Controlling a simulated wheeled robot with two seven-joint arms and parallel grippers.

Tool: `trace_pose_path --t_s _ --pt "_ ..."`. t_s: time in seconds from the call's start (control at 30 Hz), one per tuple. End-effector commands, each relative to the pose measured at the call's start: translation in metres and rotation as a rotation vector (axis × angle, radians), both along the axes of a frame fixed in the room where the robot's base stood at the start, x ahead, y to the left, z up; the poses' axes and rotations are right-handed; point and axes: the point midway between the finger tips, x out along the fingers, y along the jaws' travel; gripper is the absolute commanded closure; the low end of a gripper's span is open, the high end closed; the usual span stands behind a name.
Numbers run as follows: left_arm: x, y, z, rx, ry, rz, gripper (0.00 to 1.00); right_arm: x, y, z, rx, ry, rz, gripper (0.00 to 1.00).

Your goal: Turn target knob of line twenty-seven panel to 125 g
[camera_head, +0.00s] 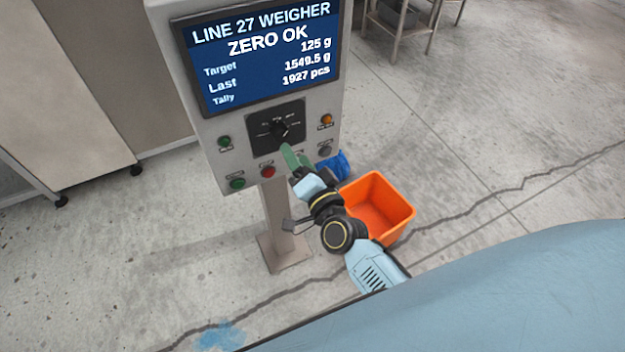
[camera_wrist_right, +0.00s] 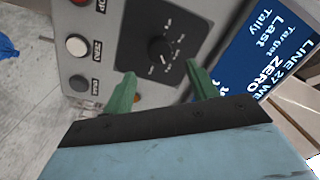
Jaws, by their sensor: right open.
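The line 27 weigher panel (camera_head: 208,137) stands on a post, with a screen (camera_head: 262,55) reading ZERO OK, Target 125 g, Last 1549.5 g and Tally 1927 pcs. The black target knob (camera_head: 279,129) sits on a dark dial plate below the screen. In the right wrist view the knob (camera_wrist_right: 161,50) shows whole, with a light pointer mark; the dial lettering is too small to read. My right gripper (camera_head: 291,156) is just below the knob, its green fingers open. In the right wrist view the right gripper (camera_wrist_right: 162,88) has its fingers apart, with the knob beyond them and nothing between them. My left gripper is not in view.
Green, red, grey and orange buttons surround the dial, including a red one (camera_head: 267,171) close to my fingers. An orange bin (camera_head: 377,205) and a blue item (camera_head: 335,166) are on the floor behind my right arm. A cabinet (camera_head: 70,110) stands at left.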

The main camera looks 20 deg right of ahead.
Motion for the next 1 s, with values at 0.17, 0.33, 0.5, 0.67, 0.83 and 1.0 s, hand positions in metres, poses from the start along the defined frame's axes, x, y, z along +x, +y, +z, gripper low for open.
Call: trace_pose_path --t_s 0.17,0.33,0.5,0.67,0.83,1.0 --pt "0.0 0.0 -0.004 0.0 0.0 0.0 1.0 -0.039 -0.003 -0.003 0.0 0.002 0.001 0.42" --pt "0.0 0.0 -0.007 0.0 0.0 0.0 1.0 -0.062 -0.005 -0.003 -0.001 0.001 -0.001 0.42" --pt "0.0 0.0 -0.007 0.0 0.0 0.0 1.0 -0.073 -0.005 -0.003 0.0 -0.001 0.001 0.42" --pt "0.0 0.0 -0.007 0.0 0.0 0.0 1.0 -0.074 -0.005 -0.002 0.0 -0.001 0.001 0.42" --pt "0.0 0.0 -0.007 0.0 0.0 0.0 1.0 -0.074 -0.005 -0.002 0.0 -0.001 0.001 0.42" --pt "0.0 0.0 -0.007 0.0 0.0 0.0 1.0 -0.074 -0.005 -0.002 0.0 -0.001 0.001 0.42"
